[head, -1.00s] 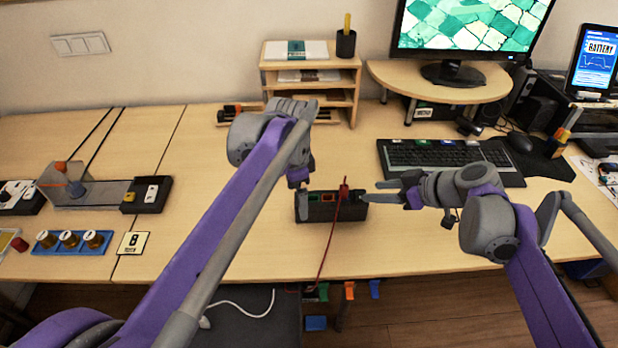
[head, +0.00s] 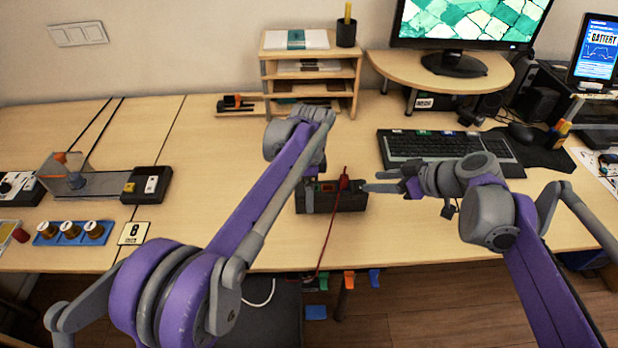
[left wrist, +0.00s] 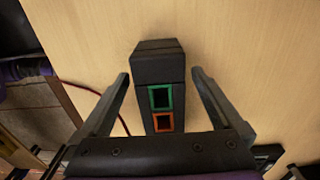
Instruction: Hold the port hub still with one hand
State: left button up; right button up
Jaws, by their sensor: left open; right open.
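The port hub (head: 350,200) is a black box on the desk, with a green-framed and an orange-red-framed port on top. It also shows in the left wrist view (left wrist: 158,70). A red plug (head: 344,180) with a red cable stands at its right part. My left gripper (left wrist: 161,76) is open over the hub's left end, one finger on each side, with gaps visible between fingers and hub. In the head view my left arm partly hides that end. My right gripper (head: 382,187) is open beside the hub's right end, near the plug; I cannot tell whether it touches.
The red cable (head: 325,245) runs over the desk's front edge. A keyboard (head: 450,150) lies behind my right gripper. A wooden shelf (head: 312,75) stands at the back. A blue spool holder (head: 70,235) is at left. The desk between is mostly clear.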

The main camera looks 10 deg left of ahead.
pick_arm(q)
jog(key=shift+f, duration=1.3)
jog(key=c, duration=1.5)
jog(key=shift+c, duration=0.3)
pick_arm(e)
jog(key=shift+o, duration=0.9)
jog(key=w+a+m+g, duration=0.1)
jog(key=w+a+r+m+g+h, duration=0.1)
jog(key=a, duration=0.1)
jog(key=w+a+h, duration=0.1)
jog(key=shift+a+r+m+g, duration=0.25)
jog(key=shift+r+m+g, duration=0.15)
jog(key=m+g+h, duration=0.1)
jog(key=m+h, duration=0.5)
send_near(344, 175)
jog(key=f, duration=0.6)
jog(key=w+f, duration=0.1)
jog(key=f, duration=0.3)
jog(key=shift+a+f, duration=0.1)
jog(key=shift+a, duration=0.2)
jog(key=shift+c, duration=0.2)
